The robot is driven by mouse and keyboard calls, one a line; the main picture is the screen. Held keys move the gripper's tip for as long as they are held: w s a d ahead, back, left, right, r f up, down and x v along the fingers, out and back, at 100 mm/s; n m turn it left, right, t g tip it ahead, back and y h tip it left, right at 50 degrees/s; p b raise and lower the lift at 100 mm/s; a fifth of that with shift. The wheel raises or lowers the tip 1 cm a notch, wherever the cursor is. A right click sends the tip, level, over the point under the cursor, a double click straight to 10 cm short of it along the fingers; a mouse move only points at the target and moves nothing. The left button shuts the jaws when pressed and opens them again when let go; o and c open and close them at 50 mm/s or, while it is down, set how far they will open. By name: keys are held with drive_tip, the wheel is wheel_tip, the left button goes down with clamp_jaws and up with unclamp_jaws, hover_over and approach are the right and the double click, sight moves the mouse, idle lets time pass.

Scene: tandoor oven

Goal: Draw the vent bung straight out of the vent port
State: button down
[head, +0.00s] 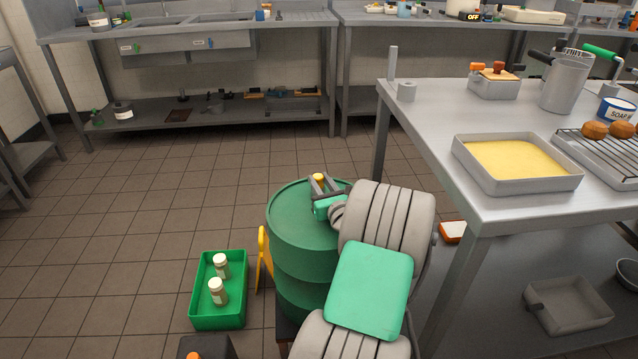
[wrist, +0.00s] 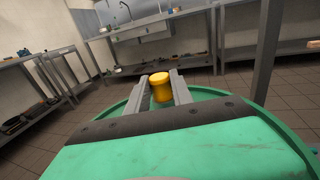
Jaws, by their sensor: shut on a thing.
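The vent bung is a small yellow knob (head: 319,177), seen at the top of the green drum (head: 292,228). My gripper (head: 319,184) is over the drum's top and is shut on the bung. In the wrist view the yellow bung (wrist: 161,88) sits between the two grey fingers (wrist: 163,88), near their tips. The vent port is hidden behind the bung and my gripper, so I cannot tell whether the bung is still seated in it. The drum's green rim (wrist: 236,97) shows behind the fingers.
A green tray (head: 217,318) with two small jars stands on the floor left of the drum. A steel table (head: 480,205) with a yellow-filled pan (head: 516,184) stands close on the right. Steel benches (head: 190,102) line the back. The tiled floor at left is clear.

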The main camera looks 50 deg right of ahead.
wheel_tip(320, 180, up, 3)
drive_tip(key=shift+r+p, duration=0.1)
drive_tip(key=shift+p, duration=0.9)
drive_tip(key=s+a+r+p, duration=0.5)
drive_tip(key=s+a+r, duration=0.4)
drive_tip(key=s, duration=0.1)
drive_tip(key=shift+s+r, duration=0.35)
drive_tip(key=shift+r, duration=0.05)
drive_tip(key=shift+a+r, duration=0.1)
drive_tip(key=shift+r+p, duration=0.4)
drive_tip(key=shift+p, duration=0.25)
drive_tip(key=shift+r+p, duration=0.55)
drive_tip(key=shift+p, duration=0.15)
wheel_tip(320, 180, up, 7)
drive_tip(key=p, duration=0.8)
